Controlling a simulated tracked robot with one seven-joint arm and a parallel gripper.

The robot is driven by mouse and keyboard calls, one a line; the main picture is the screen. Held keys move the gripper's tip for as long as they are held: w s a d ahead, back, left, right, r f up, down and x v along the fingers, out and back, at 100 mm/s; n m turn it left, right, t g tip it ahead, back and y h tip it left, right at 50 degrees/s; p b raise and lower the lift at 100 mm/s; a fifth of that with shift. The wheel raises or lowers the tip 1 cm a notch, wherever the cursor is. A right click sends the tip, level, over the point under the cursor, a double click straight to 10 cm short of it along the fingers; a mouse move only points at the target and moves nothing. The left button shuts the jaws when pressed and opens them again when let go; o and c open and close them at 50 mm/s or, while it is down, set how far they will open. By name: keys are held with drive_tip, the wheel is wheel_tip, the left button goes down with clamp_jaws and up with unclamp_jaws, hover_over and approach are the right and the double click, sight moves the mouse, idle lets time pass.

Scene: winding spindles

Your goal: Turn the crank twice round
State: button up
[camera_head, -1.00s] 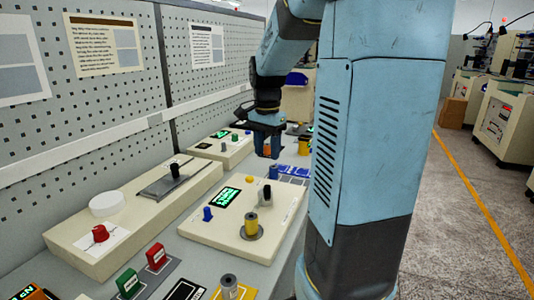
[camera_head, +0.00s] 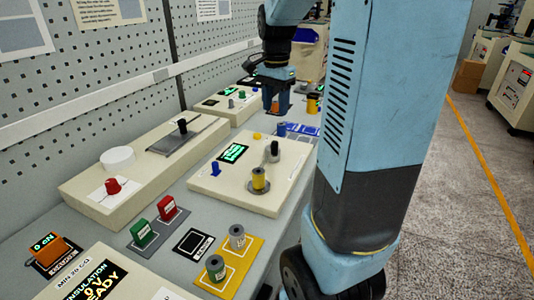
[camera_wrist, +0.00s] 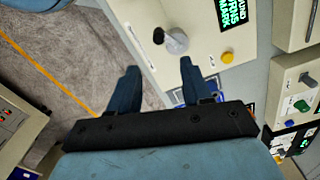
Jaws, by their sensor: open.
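The crank has a black knob (camera_head: 274,148) on a short silver arm and stands on a cream winding box (camera_head: 215,192) in the head view. In the wrist view the crank's silver hub (camera_wrist: 176,42) and black knob lie beyond my fingertips, between their lines. A yellow spool (camera_head: 259,180) sits on the box in front of the crank. The box has a green-lit screen (camera_head: 233,153), which also shows in the wrist view (camera_wrist: 234,12). My gripper (camera_wrist: 159,66) is open and empty, apart from the crank. In the head view my gripper (camera_head: 275,108) hangs behind the box.
A blue knob (camera_head: 214,168) and a yellow button (camera_head: 256,135) are also on the box. A long cream box (camera_head: 140,180) with a red knob stands to its left, and another cream box (camera_head: 215,103) behind.

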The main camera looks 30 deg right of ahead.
drive_tip(key=n+g+h, duration=0.2)
drive_tip(key=n+h, duration=0.2)
drive_tip(key=n, duration=2.1)
approach(274, 142)
drive_tip(key=x, duration=1)
drive_tip(key=shift+d+f, duration=0.1)
drive_tip(key=shift+f, duration=0.3)
drive_tip(key=shift+c, duration=0.5)
clamp_jaws()
